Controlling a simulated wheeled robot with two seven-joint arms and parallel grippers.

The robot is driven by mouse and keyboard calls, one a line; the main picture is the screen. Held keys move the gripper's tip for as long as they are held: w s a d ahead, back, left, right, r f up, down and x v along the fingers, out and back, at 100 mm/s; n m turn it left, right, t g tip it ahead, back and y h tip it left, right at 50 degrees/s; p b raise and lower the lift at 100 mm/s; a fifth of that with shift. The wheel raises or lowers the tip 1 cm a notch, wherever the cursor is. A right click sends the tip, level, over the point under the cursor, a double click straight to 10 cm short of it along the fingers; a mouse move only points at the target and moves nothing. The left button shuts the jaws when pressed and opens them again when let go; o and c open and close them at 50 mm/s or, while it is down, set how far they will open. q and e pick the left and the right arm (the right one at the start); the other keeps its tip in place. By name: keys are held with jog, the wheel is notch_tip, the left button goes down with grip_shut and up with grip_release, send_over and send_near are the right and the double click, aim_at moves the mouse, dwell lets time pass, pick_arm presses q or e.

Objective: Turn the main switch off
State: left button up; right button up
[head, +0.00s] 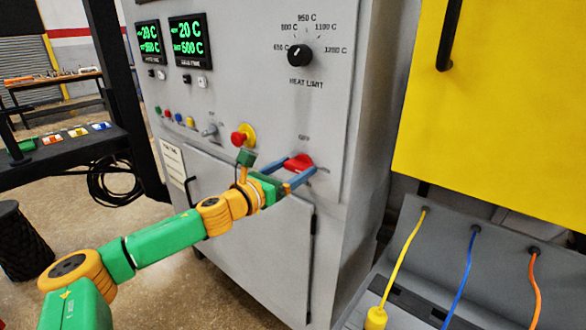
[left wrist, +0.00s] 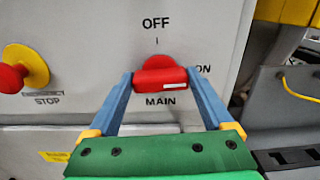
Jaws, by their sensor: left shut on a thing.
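The red main switch (head: 299,162) is on the front of the grey furnace panel (head: 270,85). In the left wrist view, its red handle (left wrist: 160,79) lies level, between OFF above and MAIN below. ON is printed to its right, partly hidden by a finger. A white mark shows near the handle's right end. My left gripper (head: 296,170) is shut on the handle, with one blue finger at each end, as the left wrist view also shows (left wrist: 159,83). My right gripper is not in view.
A red emergency stop button (left wrist: 14,78) on a yellow base sits left of the switch. A heat limit knob (head: 299,55) is above it. A yellow cabinet (head: 490,120) and hanging cables stand to the right. A dark shelf (head: 70,160) is at the left.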

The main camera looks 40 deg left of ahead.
pick_arm(q)
jog(key=n+p, duration=0.1)
jog(key=n, duration=0.3)
jog(key=shift+a+r+n, duration=0.1)
jog(key=shift+n, duration=0.2)
jog(key=n, duration=0.4)
jog(key=shift+a+n+p, duration=0.1)
jog(key=shift+n+p, duration=0.2)
jog(key=shift+p, duration=0.05)
jog(key=n+p, duration=0.1)
jog(key=n, duration=0.3)
jog(key=shift+f+n+p, duration=0.2)
jog(key=shift+n+p, duration=0.25)
jog(key=shift+n, duration=1.55)
jog(key=o, duration=1.1)
jog(key=shift+a, duration=0.1)
jog(key=shift+o, duration=0.2)
jog(key=shift+f, duration=0.1)
jog(key=shift+n, duration=0.3)
